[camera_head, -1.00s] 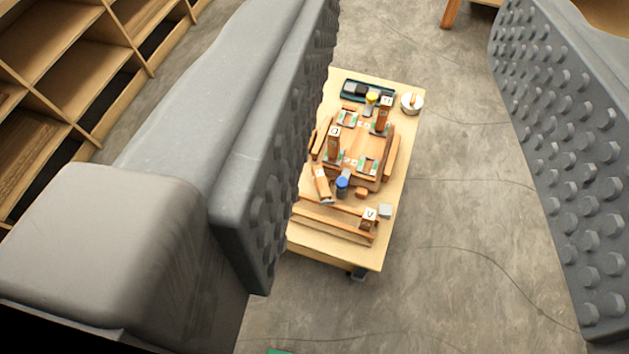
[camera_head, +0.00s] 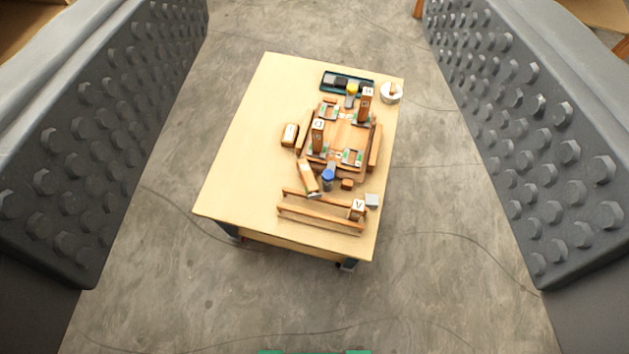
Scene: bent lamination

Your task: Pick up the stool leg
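Several short brown wooden pieces with white lettered labels are on the table (camera_head: 240,170); I cannot tell for sure which is the stool leg. Two stand upright on the wooden stool seat (camera_head: 347,136): one at its back right (camera_head: 366,104) and one at its left (camera_head: 318,136). Another leg-like piece (camera_head: 307,176) lies tilted at the seat's front left. A short labelled block (camera_head: 290,134) lies left of the seat. A block marked V (camera_head: 357,208) is at the front rails. My gripper (camera_head: 316,150) is wide open and empty, its studded fingers framing the table from well above.
A dark tray (camera_head: 326,78) and a round white container (camera_head: 391,93) are at the table's back right. A blue-capped bottle (camera_head: 328,179) stands before the seat, near wooden rails (camera_head: 320,218). The table's left side is bare. Concrete floor (camera_head: 480,270) surrounds it.

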